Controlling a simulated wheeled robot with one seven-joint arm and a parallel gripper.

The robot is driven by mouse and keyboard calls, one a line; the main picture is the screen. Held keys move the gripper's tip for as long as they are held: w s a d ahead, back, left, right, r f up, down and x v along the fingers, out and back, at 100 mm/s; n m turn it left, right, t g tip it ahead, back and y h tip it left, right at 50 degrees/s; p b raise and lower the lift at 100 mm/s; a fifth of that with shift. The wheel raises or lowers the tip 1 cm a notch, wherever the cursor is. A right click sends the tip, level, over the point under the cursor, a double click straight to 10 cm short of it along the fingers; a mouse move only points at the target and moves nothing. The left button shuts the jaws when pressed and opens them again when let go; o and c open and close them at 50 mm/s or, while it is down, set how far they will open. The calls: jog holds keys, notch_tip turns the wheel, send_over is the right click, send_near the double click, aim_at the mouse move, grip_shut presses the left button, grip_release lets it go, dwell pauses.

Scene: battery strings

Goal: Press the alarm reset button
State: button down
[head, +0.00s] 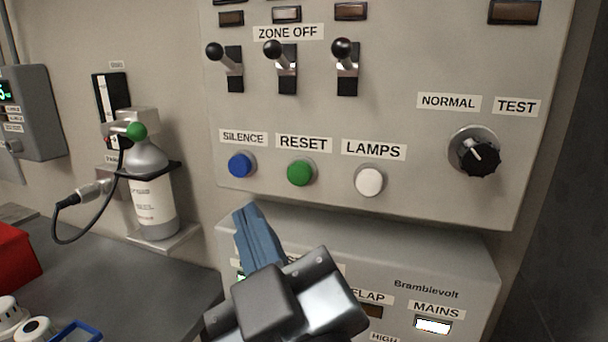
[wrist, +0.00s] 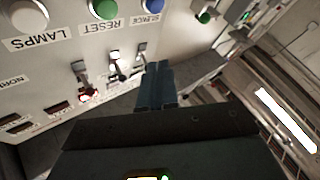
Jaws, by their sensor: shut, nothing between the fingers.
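The green button (head: 300,172) under the RESET label (head: 303,143) is on the grey alarm panel (head: 400,215) in the head view. It also shows upside down at the top of the wrist view (wrist: 103,8). My gripper (head: 244,212) is shut and empty. In the head view its blue fingertips appear below and left of the green button, under the blue SILENCE button (head: 241,165). They appear apart from the buttons; the exact distance to the panel is hard to tell. The fingers also show in the wrist view (wrist: 159,70).
The white LAMPS button (head: 369,181) is right of the green one. Several toggle switches (head: 287,70) are above, and a black rotary knob (head: 478,157) is at right. A lower box (head: 470,275) juts out below. A bottle (head: 153,200) stands on a bracket at left.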

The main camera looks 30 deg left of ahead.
jog(key=shift+w, duration=0.1)
jog(key=b, duration=0.3)
send_near(288, 169)
jog(key=shift+w+a+r, duration=0.25)
jog(key=shift+a+r, duration=0.05)
jog(key=shift+a, duration=0.5)
jog(key=shift+w+a+r, duration=0.2)
jog(key=shift+a+r, duration=0.1)
jog(key=shift+a, duration=0.5)
jog(key=shift+w+a+r, duration=0.25)
jog(key=shift+a+r, duration=0.05)
jog(key=shift+a, duration=0.45)
jog(key=shift+w+b, duration=0.15)
jog(key=shift+b, duration=0.2)
jog(key=shift+w+a, duration=0.1)
jog(key=shift+w, duration=0.2)
jog(key=shift+w+a+b, duration=0.15)
jog(key=shift+w+b, duration=0.4)
jog(key=shift+w, duration=0.1)
dwell(0.7)
jog(key=shift+s, duration=0.1)
jog(key=shift+s+d+p, duration=0.25)
jog(key=shift+s+p, duration=0.05)
jog(key=shift+s, duration=0.65)
